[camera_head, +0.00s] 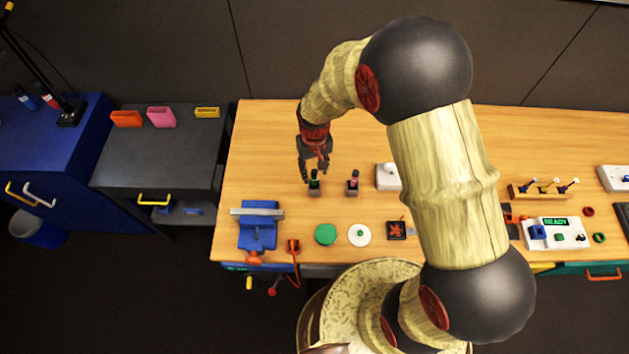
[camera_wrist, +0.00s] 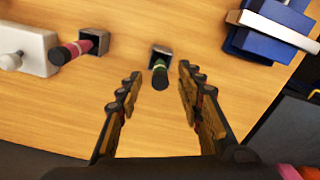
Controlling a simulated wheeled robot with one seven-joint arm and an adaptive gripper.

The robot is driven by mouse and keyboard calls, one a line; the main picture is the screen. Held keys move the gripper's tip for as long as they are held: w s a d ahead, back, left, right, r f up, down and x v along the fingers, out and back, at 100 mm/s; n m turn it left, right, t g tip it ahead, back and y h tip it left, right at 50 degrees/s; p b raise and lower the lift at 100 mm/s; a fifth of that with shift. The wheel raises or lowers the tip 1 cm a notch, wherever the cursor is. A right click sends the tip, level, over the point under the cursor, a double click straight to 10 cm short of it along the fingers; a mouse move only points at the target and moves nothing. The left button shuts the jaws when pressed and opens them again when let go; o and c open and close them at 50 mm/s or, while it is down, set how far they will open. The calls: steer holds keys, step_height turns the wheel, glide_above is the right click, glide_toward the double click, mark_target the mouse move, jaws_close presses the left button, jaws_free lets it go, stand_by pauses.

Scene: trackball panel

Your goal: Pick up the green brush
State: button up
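The green brush (camera_head: 314,182) stands upright in a small dark square holder on the wooden table. In the wrist view the green brush (camera_wrist: 160,74) points toward the camera, between and just beyond my two fingers, with its holder (camera_wrist: 163,52) behind it. My gripper (camera_head: 314,172) is open above the brush. In the wrist view my gripper (camera_wrist: 158,85) shows its fingers wide apart on either side, with nothing seen between them touching. The lower part of the brush is hidden inside the holder.
A pink brush (camera_head: 353,178) stands in a similar holder close to the right. A white box (camera_head: 388,177) is beyond it. A blue vise (camera_head: 257,232) sits at the table's front left. The wooden table (camera_head: 270,135) is bare behind the brushes.

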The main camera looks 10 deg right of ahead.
mark_target(314, 181)
step_height(314, 181, down, 2)
steer(key=shift+w+f, duration=0.1)
steer(key=c, duration=0.3)
jaws_close()
stand_by(0.3)
